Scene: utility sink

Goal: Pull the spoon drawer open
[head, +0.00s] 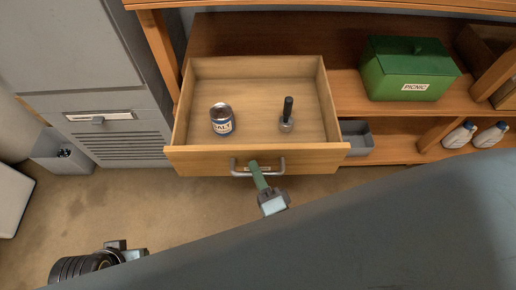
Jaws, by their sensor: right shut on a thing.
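The wooden drawer (305,158) stands pulled out from under the bench, its inside in view.
A green PICNIC box (408,70) stands on the shelf at right. Two white bottles (475,134) and a grey bin (356,137) sit lower. A grey cabinet (75,60) and another grey bin (62,155) are at left. The floor before the drawer is clear.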

